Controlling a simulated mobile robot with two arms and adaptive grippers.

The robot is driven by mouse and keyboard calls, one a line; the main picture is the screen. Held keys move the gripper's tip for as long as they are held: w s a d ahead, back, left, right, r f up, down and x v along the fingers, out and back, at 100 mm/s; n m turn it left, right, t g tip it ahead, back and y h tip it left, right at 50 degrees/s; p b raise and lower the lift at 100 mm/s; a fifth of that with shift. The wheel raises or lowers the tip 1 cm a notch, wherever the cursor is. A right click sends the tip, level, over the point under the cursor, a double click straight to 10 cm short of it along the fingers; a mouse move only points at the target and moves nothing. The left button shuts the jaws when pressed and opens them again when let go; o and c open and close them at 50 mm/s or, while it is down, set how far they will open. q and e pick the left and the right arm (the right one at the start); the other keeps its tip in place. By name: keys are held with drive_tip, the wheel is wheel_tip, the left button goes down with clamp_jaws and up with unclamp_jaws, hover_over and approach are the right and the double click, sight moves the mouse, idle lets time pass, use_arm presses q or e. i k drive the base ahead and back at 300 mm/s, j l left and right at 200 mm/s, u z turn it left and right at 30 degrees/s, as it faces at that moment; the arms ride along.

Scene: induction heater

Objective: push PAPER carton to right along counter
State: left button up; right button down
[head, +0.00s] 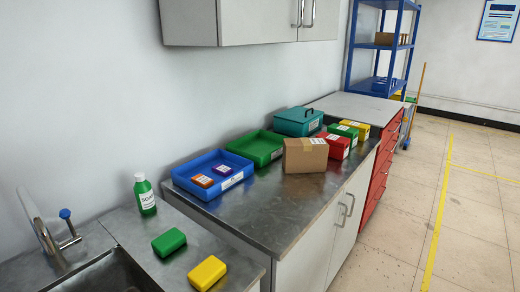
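A brown cardboard carton (300,157) stands on the dark metal counter (273,212), near its front edge. It has a lighter tape strip and a small white label at its upper right. The label is too small to read, so I cannot confirm that it says PAPER. A red box (335,148) stands close on its right, partly hidden by the carton. Neither of my grippers is in view.
A green box (348,131) and a yellow box (361,129) stand behind the red one. A green tray (262,158), a blue tray (205,195) and a teal case (291,128) line the wall. The counter's near part is clear.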

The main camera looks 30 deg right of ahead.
sight(300, 155)
drive_tip(key=l+u, duration=0.5)
drive_tip(key=u, duration=0.2)
drive_tip(key=k+l+u, duration=0.1)
drive_tip(key=u, duration=0.25)
drive_tip(key=k+l+u, duration=0.25)
drive_tip(key=l, duration=0.5)
drive_tip(key=k+l+u, duration=0.25)
drive_tip(key=k+l, duration=0.3)
drive_tip(key=k+l+u, duration=0.25)
drive_tip(key=k+l, duration=0.25)
drive_tip(key=l, duration=0.15)
